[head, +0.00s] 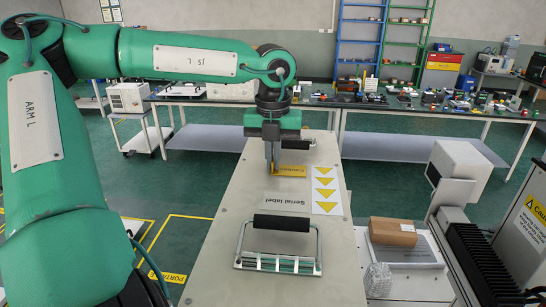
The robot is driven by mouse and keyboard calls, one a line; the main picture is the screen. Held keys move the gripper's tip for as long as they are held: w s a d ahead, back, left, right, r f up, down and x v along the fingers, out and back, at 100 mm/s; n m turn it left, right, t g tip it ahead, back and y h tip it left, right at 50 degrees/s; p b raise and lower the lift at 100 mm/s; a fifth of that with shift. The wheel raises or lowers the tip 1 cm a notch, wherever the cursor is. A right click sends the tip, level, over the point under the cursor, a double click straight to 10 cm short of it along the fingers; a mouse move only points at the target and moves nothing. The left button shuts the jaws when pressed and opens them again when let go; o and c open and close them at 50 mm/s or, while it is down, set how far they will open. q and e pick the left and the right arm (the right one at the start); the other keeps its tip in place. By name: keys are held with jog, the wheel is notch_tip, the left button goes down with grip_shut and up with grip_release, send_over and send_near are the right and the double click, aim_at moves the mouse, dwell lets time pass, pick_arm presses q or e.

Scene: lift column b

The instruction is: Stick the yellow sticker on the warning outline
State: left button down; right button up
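The yellow sticker (291,171), a flat rectangle with dark lettering, is near the far end of a long grey panel (222,238). My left gripper (272,165) points down at its left edge, with the fingertips at or very close to it. The fingers look close together, but I cannot tell whether they grip the sticker or whether it lies flat on the panel. I cannot make out a warning outline; the sticker and fingers may cover it. My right gripper is not in view.
A black-handled metal frame (279,245) stands nearer.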

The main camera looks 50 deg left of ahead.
pick_arm(q)
jog(key=c, duration=1.6)
grip_release()
notch_tip(320, 180, up, 14)
jog(key=b, duration=0.3)
jog(key=shift+f, duration=0.15)
jog(key=shift+f, duration=0.1)
